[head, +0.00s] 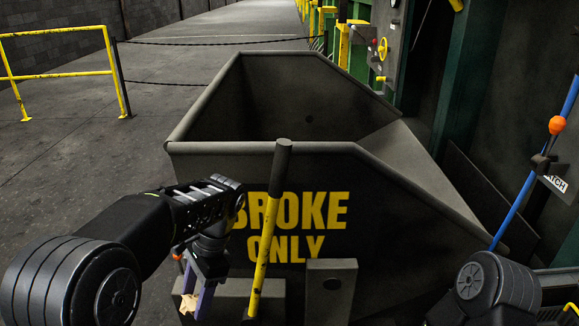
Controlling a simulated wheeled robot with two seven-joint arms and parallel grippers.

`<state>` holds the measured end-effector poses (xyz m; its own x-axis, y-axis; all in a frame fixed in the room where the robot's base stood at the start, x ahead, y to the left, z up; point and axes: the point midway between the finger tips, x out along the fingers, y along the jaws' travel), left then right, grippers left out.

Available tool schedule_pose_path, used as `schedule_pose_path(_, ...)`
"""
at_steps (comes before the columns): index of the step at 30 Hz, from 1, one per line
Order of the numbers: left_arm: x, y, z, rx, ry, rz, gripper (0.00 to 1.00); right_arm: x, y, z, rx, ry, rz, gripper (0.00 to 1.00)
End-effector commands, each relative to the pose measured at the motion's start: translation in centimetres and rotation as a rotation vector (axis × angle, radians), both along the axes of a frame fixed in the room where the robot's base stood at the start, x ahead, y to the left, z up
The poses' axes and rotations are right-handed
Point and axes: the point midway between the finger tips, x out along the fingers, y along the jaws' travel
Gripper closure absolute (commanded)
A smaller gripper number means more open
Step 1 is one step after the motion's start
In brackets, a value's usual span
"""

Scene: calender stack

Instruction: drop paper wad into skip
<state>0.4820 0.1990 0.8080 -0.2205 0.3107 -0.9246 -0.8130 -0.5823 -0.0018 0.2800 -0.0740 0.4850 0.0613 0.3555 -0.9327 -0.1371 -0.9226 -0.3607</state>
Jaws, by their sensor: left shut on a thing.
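The skip (300,165) is a large dark grey open-topped bin with "BROKE ONLY" in yellow on its front wall. It stands in the middle of the head view, and no paper shows in the visible part of its inside. My left gripper (190,302) points down in front of the skip's front wall, below rim height in the picture. It is shut on a small tan paper wad (188,304), partly hidden by the fingers. My right arm shows at the lower right, but its gripper is out of view.
A black-and-yellow handle (268,230) stands upright before the skip, just right of my left gripper. A blue pole (527,185) with an orange ball and a latch sign is at the right. A yellow railing (60,75) stands at the left, with open floor beside the skip.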

Motion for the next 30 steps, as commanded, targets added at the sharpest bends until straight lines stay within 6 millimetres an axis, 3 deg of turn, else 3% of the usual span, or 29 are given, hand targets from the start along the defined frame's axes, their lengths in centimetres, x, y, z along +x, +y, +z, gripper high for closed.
schedule_pose_path(10,0.0,0.0,0.0,0.0,0.0,0.002,0.86,0.0,0.0,0.1,0.0,0.0,0.0,0.64)
schedule_pose_path(14,0.2,0.0,-0.3,-0.005,0.0,0.076,0.86,0.0,0.0,1.3,0.0,0.0,0.0,0.64)
schedule_pose_path(17,0.5,0.0,-1.5,-0.014,-0.001,0.237,0.86,0.0,0.0,3.4,0.0,0.0,-0.001,0.64)
schedule_pose_path(24,0.8,0.0,-6.9,-0.011,0.0,0.788,0.86,0.0,0.1,8.6,0.001,0.001,-0.003,0.64)
schedule_pose_path(30,0.8,-0.1,-9.3,-0.002,0.0,0.957,0.86,0.0,0.1,9.0,0.002,0.002,-0.003,0.64)
